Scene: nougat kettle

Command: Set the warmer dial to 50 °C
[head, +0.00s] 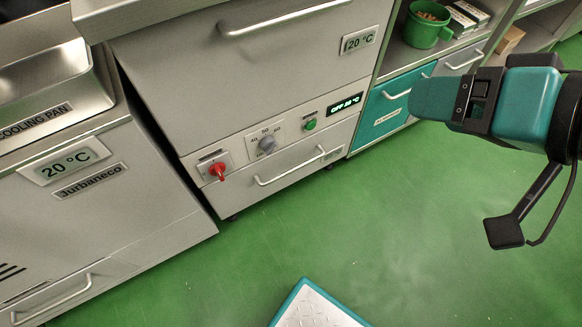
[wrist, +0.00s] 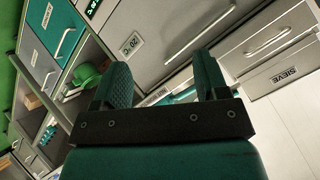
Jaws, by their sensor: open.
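The warmer dial (head: 267,143) is a grey round knob on a pale plate with small temperature marks, in the middle of the warmer's front panel. Its exact setting is too small to read. The warmer display (head: 346,104) is lit green and starts with OFF; its number is hard to read. A red rotary switch (head: 217,171) is left of the dial and a green button (head: 310,124) is right of it. My gripper (wrist: 163,78) is open and empty in the wrist view, its two teal fingers apart. My arm's end is at the right in the head view, well away from the dial.
A drawer handle (head: 290,168) juts out below the panel, and another handle (head: 285,18) above it. A cooling pan unit (head: 75,215) stands at left. A green pot (head: 427,24) sits on a shelf at upper right.

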